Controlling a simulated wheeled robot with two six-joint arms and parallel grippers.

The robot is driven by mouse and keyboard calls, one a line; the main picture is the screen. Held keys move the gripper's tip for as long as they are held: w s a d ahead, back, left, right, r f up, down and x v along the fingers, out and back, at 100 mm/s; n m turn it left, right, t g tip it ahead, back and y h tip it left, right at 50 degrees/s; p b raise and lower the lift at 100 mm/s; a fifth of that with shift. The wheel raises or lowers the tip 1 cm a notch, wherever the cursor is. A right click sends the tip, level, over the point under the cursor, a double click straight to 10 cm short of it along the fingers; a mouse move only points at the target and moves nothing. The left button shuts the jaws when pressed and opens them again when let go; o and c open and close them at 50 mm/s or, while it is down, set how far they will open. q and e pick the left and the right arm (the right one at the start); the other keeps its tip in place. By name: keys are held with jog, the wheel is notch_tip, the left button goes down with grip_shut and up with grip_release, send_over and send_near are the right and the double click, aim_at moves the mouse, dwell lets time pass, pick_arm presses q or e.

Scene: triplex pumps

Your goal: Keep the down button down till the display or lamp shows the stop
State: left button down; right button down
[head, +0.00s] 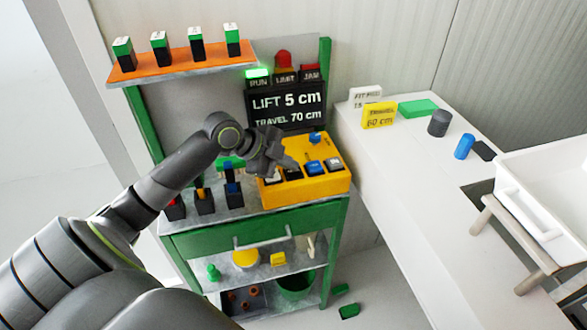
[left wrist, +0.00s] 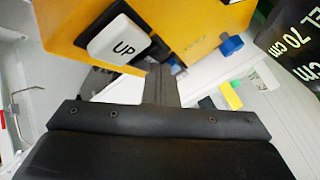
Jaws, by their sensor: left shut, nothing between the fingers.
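The yellow control box (head: 318,187) stands on the green bench with a row of buttons on top. In the left wrist view a white button marked UP (left wrist: 118,40) is clear; the fingertips hide most of the dark-based button beside it. No DOWN label is readable. My left gripper (head: 290,163) is shut and empty, its tips over that neighbouring button; whether they touch or press it I cannot tell. The display (head: 287,107) reads LIFT 5 cm, TRAVEL 70 cm. The RUN lamp (head: 257,73) glows green. My right gripper is not in view.
A blue knob (head: 315,137) stands behind the buttons. Several levers (head: 203,200) stand left of the box. An orange shelf (head: 180,62) is above.

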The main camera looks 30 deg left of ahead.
aim_at(288, 172)
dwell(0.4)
pick_arm(q)
jog(key=shift+r+p, duration=0.85)
jog(key=shift+r, duration=0.1)
notch_tip(288, 172, up, 5)
jog(key=p, duration=0.4)
jog(key=shift+s+f, duration=0.1)
dwell(0.3)
